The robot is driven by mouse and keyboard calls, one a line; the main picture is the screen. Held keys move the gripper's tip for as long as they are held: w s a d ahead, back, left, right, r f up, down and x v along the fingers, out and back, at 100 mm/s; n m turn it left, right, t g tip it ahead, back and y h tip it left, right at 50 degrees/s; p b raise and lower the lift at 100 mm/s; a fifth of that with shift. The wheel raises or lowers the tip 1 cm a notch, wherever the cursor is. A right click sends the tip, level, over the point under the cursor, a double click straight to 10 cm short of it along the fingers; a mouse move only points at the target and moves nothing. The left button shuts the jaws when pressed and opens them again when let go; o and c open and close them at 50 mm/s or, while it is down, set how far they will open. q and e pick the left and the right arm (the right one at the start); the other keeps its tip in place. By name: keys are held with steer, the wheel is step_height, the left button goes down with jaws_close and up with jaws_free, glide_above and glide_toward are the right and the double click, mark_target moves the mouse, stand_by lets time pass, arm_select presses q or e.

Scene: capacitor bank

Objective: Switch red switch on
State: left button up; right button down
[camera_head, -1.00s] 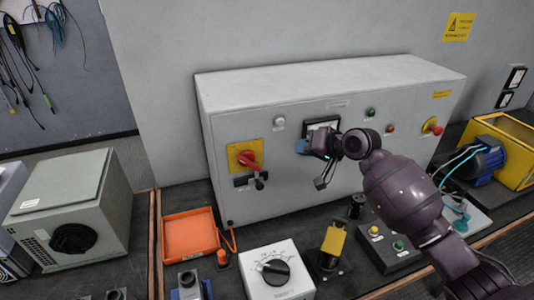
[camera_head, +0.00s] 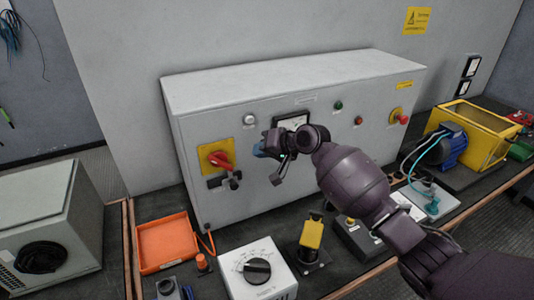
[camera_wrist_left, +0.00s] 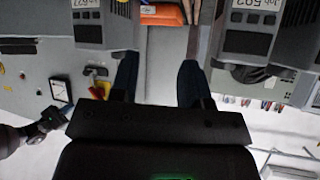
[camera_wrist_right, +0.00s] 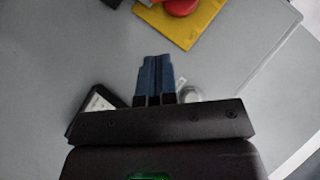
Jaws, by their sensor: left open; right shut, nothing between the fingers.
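The red switch (camera_head: 220,160) is a rotary handle on a yellow plate at the left of the grey cabinet's front (camera_head: 300,165). It also shows at the top edge of the right wrist view (camera_wrist_right: 182,5), partly cut off, and in the left wrist view (camera_wrist_left: 97,92), partly covered by my left gripper. My right gripper (camera_head: 259,150) is shut and empty. Its blue fingertips are in front of the cabinet, right of the switch and apart from it. My left gripper (camera_wrist_left: 158,80) is open and empty in the left wrist view; the head view does not show it.
A dial meter (camera_head: 292,122) is behind my right gripper. A white indicator (camera_head: 249,119) is above and right of the switch. An orange tray (camera_head: 167,243), a white dial box (camera_head: 258,270) and a yellow-topped device (camera_head: 312,235) stand on the bench below.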

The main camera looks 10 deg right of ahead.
mark_target(231, 166)
arm_select(q)
steer(key=f+b, duration=0.2)
steer(key=w+f+b, duration=0.1)
steer(key=f+b, duration=0.1)
steer(key=b, duration=0.1)
steer(key=shift+d+f, duration=0.1)
steer(key=shift+f, duration=0.05)
steer(key=shift+f+b, duration=0.5)
steer(key=shift+f, duration=0.05)
steer(key=shift+s+f, duration=0.1)
steer(key=shift+f, duration=0.2)
arm_select(e)
steer(key=shift+w+a+f, duration=0.3)
steer(key=shift+a+f, duration=0.65)
steer(key=shift+a, duration=0.1)
steer(key=shift+w+a+f, duration=0.3)
steer(key=shift+a+f, duration=0.6)
steer(key=shift+a, duration=0.15)
steer(key=shift+w+a+f, duration=0.3)
steer(key=shift+a+f, duration=0.65)
steer(key=shift+a, duration=0.1)
arm_select(q)
steer(key=shift+s, duration=0.15)
